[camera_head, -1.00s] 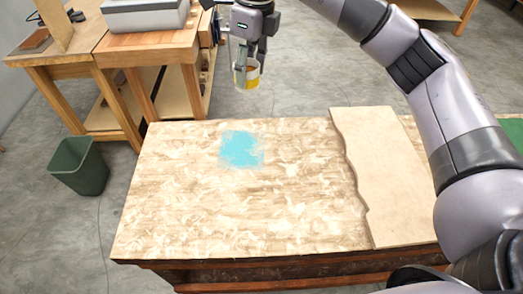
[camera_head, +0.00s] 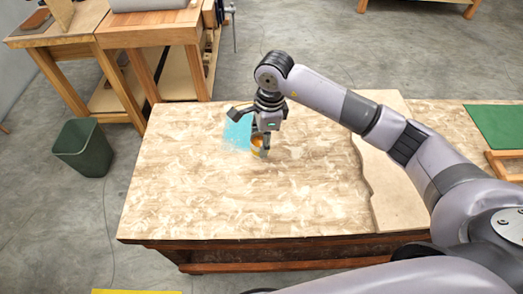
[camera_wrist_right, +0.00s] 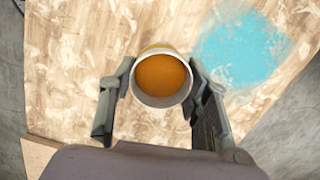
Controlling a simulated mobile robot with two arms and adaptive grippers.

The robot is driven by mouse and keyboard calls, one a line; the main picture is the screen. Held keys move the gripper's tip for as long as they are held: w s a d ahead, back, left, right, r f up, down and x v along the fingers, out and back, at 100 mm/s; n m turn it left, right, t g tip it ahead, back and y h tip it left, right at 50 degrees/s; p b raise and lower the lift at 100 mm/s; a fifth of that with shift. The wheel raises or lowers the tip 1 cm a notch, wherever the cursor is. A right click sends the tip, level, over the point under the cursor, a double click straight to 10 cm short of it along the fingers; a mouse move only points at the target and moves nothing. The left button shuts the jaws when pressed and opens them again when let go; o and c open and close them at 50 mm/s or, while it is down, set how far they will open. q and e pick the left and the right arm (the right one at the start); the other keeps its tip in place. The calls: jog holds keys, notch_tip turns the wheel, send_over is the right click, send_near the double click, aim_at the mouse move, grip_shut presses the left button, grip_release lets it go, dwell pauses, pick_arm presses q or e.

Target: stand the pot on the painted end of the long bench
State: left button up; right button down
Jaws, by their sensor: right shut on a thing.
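The pot (camera_head: 257,146) is small and pale with yellow on its side. My right gripper (camera_head: 262,143) is shut on it. In the right wrist view the pot (camera_wrist_right: 160,78) sits between the fingers, its round orange inside facing the camera. The long bench (camera_head: 200,200) has a mottled wood top with a light blue painted patch (camera_head: 236,136) near its far left part. In the wrist view the patch (camera_wrist_right: 240,48) lies to the upper right of the pot, apart from it. I cannot tell whether the pot touches the bench. My left gripper is not in view.
A pale wavy-edged board (camera_head: 390,190) lies on the bench to the right. A green mat (camera_head: 497,125) is farther right. A dark green bin (camera_head: 82,147) stands left of the bench. A wooden workbench (camera_head: 150,32) stands behind. The bench's left and front top is clear.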

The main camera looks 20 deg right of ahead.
notch_tip(320, 180, down, 3)
jog(key=shift+r, duration=0.1)
notch_tip(320, 180, down, 3)
jog(key=shift+f+p, duration=0.15)
jog(key=shift+p, duration=0.4)
jog(key=shift+f, duration=0.45)
jog(key=shift+f, duration=0.15)
jog(key=c, duration=0.9)
grip_release()
jog(key=shift+o, duration=0.2)
